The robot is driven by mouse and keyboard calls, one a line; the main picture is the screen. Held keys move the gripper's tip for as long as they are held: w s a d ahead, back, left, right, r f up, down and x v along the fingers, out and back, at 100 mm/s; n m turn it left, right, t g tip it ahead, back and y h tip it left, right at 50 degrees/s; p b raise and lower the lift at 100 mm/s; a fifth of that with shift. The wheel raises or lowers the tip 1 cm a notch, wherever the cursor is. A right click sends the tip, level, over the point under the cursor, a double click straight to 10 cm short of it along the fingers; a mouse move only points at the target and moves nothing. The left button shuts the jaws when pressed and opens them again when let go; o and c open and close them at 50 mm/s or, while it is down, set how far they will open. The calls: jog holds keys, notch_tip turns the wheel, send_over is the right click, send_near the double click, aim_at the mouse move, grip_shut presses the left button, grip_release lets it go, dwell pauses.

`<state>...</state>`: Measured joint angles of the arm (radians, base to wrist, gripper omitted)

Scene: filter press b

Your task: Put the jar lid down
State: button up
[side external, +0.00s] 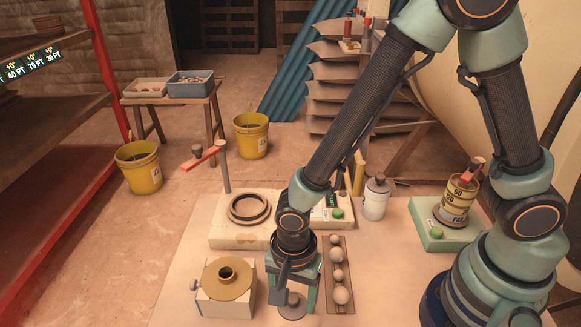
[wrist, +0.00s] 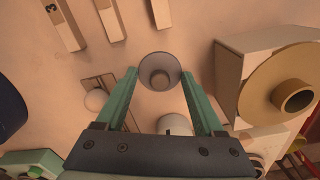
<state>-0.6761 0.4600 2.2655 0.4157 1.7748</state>
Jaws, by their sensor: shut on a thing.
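The jar lid is a grey round disc with a small raised knob. In the wrist view the jar lid (wrist: 160,70) is between the tips of my gripper's two green fingers (wrist: 160,77). In the side view the jar lid (side external: 292,308) shows below my gripper (side external: 290,285), low over the table. My gripper is shut on it and points down. I cannot tell whether the lid touches the table. A white jar (side external: 376,203) with a grey top stands behind, right of my gripper.
A white box with a yellow flanged ring (side external: 227,277) stands close left of my gripper. A brown rack (side external: 328,242) with several pale balls lies close on its right. A pale block with a dark ring (side external: 249,208) is behind. The table (side external: 180,290) is bare at the front left.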

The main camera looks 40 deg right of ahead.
aim_at(292, 298)
jog(key=o, duration=1.3)
jog(key=shift+o, duration=0.2)
notch_tip(292, 298, up, 11)
jog(key=w+d+r+n+t, duration=0.1)
jog(key=d+r+n+t, duration=0.1)
jog(key=d+r+n, duration=0.4)
jog(key=w+d+r+n+t, duration=0.2)
jog(key=d+r+n, duration=0.4)
jog(key=d, duration=0.8)
jog(key=shift+w+r+n+t, duration=0.3)
jog(key=shift+r+t, duration=0.5)
jog(key=shift+r, duration=0.05)
